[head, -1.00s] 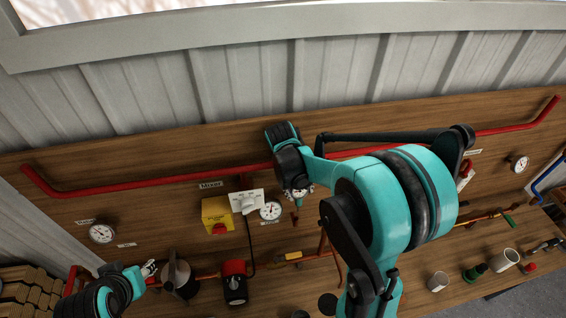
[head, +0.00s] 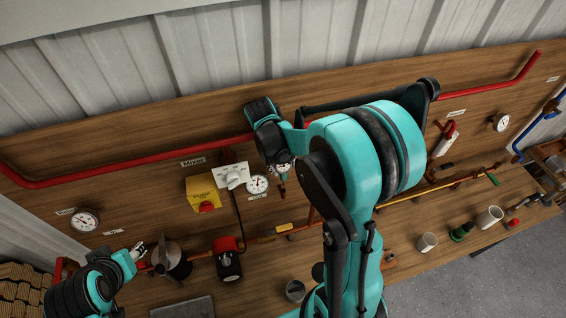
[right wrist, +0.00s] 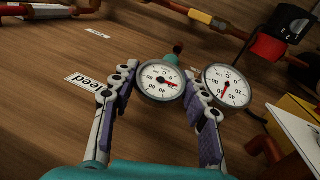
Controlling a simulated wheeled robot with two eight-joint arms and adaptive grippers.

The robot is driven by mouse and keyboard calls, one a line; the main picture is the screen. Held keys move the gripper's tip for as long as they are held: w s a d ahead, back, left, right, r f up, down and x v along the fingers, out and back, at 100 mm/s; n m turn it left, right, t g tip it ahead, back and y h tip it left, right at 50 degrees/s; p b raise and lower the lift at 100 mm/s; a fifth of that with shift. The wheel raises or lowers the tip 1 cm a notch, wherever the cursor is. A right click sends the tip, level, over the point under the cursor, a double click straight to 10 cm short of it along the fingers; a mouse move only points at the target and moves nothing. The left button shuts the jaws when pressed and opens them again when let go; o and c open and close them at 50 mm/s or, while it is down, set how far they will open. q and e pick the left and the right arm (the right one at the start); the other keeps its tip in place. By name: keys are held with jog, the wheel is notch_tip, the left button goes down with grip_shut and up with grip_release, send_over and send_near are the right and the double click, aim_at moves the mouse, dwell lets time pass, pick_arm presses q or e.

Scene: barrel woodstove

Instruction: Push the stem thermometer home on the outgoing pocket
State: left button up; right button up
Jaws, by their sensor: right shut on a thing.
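The stem thermometer (right wrist: 160,80) is a round white dial with a red needle. In the right wrist view it sits between the two fingers of my right gripper (right wrist: 160,100), which is shut on it. A reddish-brown fitting (right wrist: 178,48) shows just beyond the dial; how far the stem sits in a pocket is hidden. In the head view my right gripper (head: 281,168) is close to the wooden panel, below the red pipe, with a small piece of the dial showing. My left gripper (head: 138,250) is at lower left near a grey conical vessel (head: 170,260); its jaw state is unclear.
A second dial (right wrist: 228,87) stands close beside my right finger; it also shows in the head view (head: 257,184). The yellow box (head: 203,193) and red-topped pump (head: 228,258) are nearby. Cups (head: 427,242) stand on the bench. A red pipe (head: 130,165) crosses the panel.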

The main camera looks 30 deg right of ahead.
aim_at(283, 178)
jog(key=shift+f+b, duration=0.8)
jog(key=shift+f, duration=0.2)
jog(key=shift+r, duration=0.1)
jog(key=shift+f+b, duration=0.3)
jog(key=shift+b, duration=0.3)
dwell(0.6)
jog(key=shift+f+b, duration=2.4)
jog(key=shift+f, duration=0.35)
dwell(0.4)
